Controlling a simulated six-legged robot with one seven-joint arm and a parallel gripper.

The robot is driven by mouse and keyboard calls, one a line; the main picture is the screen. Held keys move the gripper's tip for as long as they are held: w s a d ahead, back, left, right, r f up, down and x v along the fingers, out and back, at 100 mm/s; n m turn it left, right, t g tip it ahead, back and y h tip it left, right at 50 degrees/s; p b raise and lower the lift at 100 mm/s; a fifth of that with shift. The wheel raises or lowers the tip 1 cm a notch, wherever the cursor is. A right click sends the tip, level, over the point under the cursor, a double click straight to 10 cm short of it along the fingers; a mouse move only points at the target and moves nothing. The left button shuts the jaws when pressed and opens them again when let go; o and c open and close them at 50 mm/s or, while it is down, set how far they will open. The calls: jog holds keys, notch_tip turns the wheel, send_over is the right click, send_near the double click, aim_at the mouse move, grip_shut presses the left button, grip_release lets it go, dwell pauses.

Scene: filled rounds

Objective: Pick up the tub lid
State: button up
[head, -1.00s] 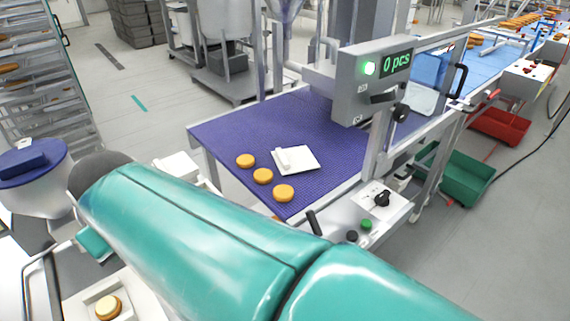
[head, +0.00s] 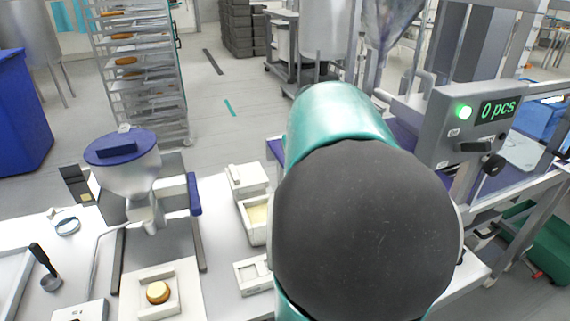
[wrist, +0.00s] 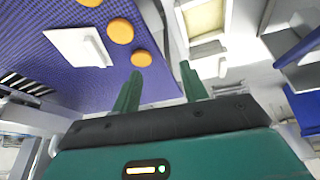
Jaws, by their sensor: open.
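The tub lid (wrist: 78,47) is a white square plate with a raised bar handle. It lies on the purple belt (wrist: 35,22) at the upper left of the wrist view. My gripper (wrist: 160,71) is open and empty, its two green fingers apart. The lid is ahead and to the left of the fingers, not between them. An open white tub with pale cream filling (wrist: 206,18) is at the upper right; the tub also shows in the head view (head: 246,229). In the head view my arm hides the lid and my gripper.
Several orange rounds (wrist: 121,31) lie on the belt beside the lid. In the head view, a closed white tub (head: 248,180) stands behind the open one, a hopper (head: 125,165) to the left, and a counter box reading 0 pcs (head: 470,125) at the right.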

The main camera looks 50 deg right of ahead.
jog(key=s+d+f+m, duration=0.1)
jog(key=s+d+f, duration=0.1)
jog(key=s+d, duration=0.4)
jog(key=s+d+f+m, duration=0.15)
jog(key=s+d, duration=0.25)
jog(key=d, duration=0.5)
jog(key=x, duration=1.3)
jog(key=shift+w+d, duration=0.25)
jog(key=shift+w, duration=0.05)
jog(key=shift+c, duration=0.2)
grip_shut()
